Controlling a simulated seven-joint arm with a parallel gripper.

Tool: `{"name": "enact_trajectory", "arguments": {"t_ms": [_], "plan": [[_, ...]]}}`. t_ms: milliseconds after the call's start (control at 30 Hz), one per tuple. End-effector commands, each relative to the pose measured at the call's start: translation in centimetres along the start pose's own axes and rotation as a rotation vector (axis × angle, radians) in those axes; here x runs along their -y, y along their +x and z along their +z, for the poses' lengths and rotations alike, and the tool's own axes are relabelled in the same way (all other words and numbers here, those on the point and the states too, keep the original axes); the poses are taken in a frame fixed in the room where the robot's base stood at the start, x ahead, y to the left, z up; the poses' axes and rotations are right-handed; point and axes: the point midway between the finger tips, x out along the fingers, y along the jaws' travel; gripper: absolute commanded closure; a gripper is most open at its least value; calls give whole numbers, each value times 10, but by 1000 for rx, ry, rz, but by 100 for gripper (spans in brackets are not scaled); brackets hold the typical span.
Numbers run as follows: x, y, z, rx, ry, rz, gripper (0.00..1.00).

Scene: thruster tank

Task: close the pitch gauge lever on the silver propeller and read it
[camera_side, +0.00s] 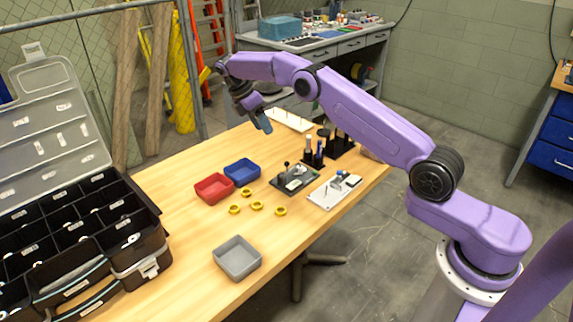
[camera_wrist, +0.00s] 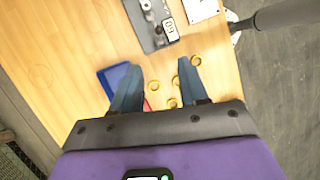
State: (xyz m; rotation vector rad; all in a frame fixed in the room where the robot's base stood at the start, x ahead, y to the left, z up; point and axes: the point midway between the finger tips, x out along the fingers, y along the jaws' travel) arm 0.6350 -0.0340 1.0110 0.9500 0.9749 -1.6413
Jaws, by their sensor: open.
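My gripper (camera_side: 262,122) is raised above the back part of the wooden table, open and empty. In the wrist view its two blue fingers (camera_wrist: 158,76) are spread apart. A dark plate (camera_side: 283,187) carries a small device that looks like the pitch gauge, with a black-knobbed lever (camera_side: 286,167) standing up. A silver piece (camera_side: 294,183), perhaps the propeller, sits on the plate beside the lever. In the wrist view the dark plate (camera_wrist: 148,42) lies ahead of the fingers, with a small display (camera_wrist: 169,27) on it. The display is too small to read.
Several yellow rings (camera_side: 256,206) lie in front of the plate. A red bin (camera_side: 214,188), a blue bin (camera_side: 242,171) and a grey bin (camera_side: 237,258) stand nearby. A white board (camera_side: 322,199) and dark post holders (camera_side: 313,158) flank the plate. A black toolbox (camera_side: 120,235) fills the left.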

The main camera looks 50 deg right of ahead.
Motion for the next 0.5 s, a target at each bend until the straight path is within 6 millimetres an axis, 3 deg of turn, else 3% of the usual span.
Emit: {"name": "enact_trajectory", "arguments": {"t_ms": [267,500], "plan": [[-2,14,4,4,-2,-8,56],[-1,44,5,4,-1,-10,56]]}}
